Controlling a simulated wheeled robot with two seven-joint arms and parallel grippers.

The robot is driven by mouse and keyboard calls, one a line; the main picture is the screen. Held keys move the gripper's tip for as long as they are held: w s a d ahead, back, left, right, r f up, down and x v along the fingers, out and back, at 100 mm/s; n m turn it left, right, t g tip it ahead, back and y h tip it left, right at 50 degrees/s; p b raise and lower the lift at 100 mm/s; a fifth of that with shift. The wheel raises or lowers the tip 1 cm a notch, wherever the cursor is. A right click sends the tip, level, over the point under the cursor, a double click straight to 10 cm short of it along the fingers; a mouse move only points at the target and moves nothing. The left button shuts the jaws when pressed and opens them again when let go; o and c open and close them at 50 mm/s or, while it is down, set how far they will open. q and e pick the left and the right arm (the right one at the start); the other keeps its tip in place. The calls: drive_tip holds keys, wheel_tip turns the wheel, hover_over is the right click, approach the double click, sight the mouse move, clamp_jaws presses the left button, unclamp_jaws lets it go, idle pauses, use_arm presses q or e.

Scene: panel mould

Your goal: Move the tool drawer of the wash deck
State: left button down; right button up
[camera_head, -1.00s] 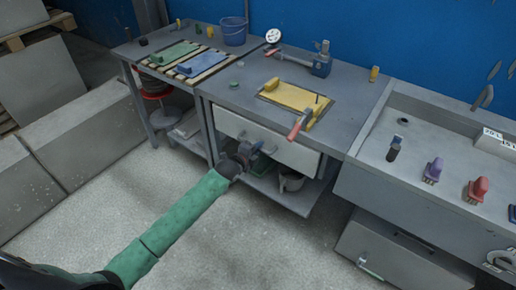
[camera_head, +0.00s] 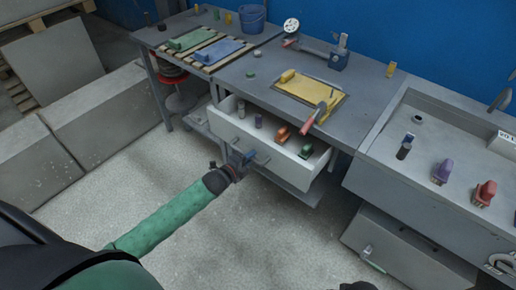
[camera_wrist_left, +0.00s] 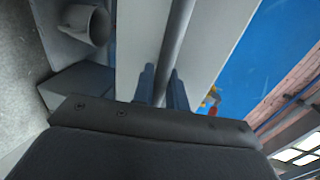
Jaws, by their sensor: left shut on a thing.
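The tool drawer (camera_head: 290,168) of the wash deck (camera_head: 240,78) stands pulled out below the worktop, with a pale front and a bar handle. Inside it are a grey item (camera_head: 241,108), a purple item (camera_head: 258,121), an orange-brown tool (camera_head: 283,133) and a green tool (camera_head: 306,150). My left gripper (camera_head: 241,158) is shut on the drawer handle. In the left wrist view its fingers (camera_wrist_left: 162,88) stand either side of the grey handle bar (camera_wrist_left: 176,40). A dark shape at the bottom edge (camera_head: 358,286) seems to be part of my right arm; its jaws cannot be made out.
A sink unit (camera_head: 400,175) with purple and red brushes stands to the right. Grey blocks (camera_head: 95,130) stand at the left. The floor before the drawer is clear.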

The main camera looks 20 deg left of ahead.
use_arm(q)
drive_tip(key=f+p+v, duration=0.1)
drive_tip(key=f+v, duration=0.1)
drive_tip(key=v, duration=0.8)
drive_tip(key=shift+s+a+p, duration=0.2)
drive_tip(key=shift+s+p, duration=0.2)
drive_tip(key=shift+s, duration=0.2)
use_arm(e)
wheel_tip(320, 180, down, 9)
drive_tip(key=shift+w+f, duration=0.15)
drive_tip(key=shift+f, duration=0.05)
use_arm(q)
drive_tip(key=shift+f, duration=0.1)
use_arm(e)
drive_tip(key=shift+d, duration=0.1)
use_arm(q)
drive_tip(key=c, duration=1.5)
unclamp_jaws()
drive_tip(key=shift+b+v, duration=1)
drive_tip(key=shift+v, duration=2.95)
use_arm(e)
wheel_tip(320, 180, up, 9)
drive_tip(key=shift+f, duration=0.15)
